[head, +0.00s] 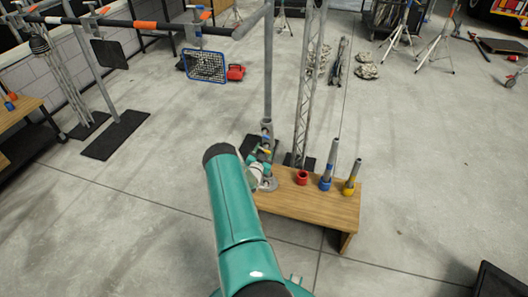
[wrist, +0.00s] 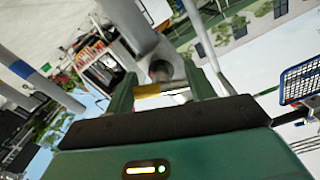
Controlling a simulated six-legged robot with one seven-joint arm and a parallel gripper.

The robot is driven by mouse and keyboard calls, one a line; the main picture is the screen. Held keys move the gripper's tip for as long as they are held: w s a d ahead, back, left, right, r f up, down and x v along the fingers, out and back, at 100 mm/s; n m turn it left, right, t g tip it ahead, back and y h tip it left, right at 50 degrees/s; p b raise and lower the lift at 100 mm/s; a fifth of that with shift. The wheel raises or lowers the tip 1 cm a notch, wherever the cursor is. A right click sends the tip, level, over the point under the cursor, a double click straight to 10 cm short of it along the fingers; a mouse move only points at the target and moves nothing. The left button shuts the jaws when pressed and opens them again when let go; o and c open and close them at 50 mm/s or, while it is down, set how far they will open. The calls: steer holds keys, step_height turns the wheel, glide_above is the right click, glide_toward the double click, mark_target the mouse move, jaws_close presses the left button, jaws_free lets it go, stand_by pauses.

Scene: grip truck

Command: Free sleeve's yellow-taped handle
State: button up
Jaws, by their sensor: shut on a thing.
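A grey sleeve (head: 267,127) sits around a vertical grey pole (head: 268,70) at the wooden bench in the head view. Its yellow-taped handle (head: 264,149) sticks out just above my gripper (head: 258,168). My green arm hides part of this area. In the wrist view, the yellow-taped handle (wrist: 147,90) lies between the two green fingers of my gripper (wrist: 163,88). The gripper is shut on it. The grey metal of the sleeve (wrist: 160,68) shows right behind the handle.
The wooden bench (head: 310,207) carries a red ring (head: 301,177), a blue-based tube (head: 328,170) and a yellow-based tube (head: 352,178). A lattice truss (head: 310,85) rises behind. A blue-framed mesh lamp (head: 204,66) hangs left.

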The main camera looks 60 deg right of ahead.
stand_by(0.8)
steer(key=o, duration=1)
steer(key=a, duration=0.4)
steer(key=s+a, duration=0.1)
steer(key=a, duration=0.4)
steer(key=s+a, duration=0.1)
steer(key=a, duration=0.3)
steer(key=shift+a, duration=0.35)
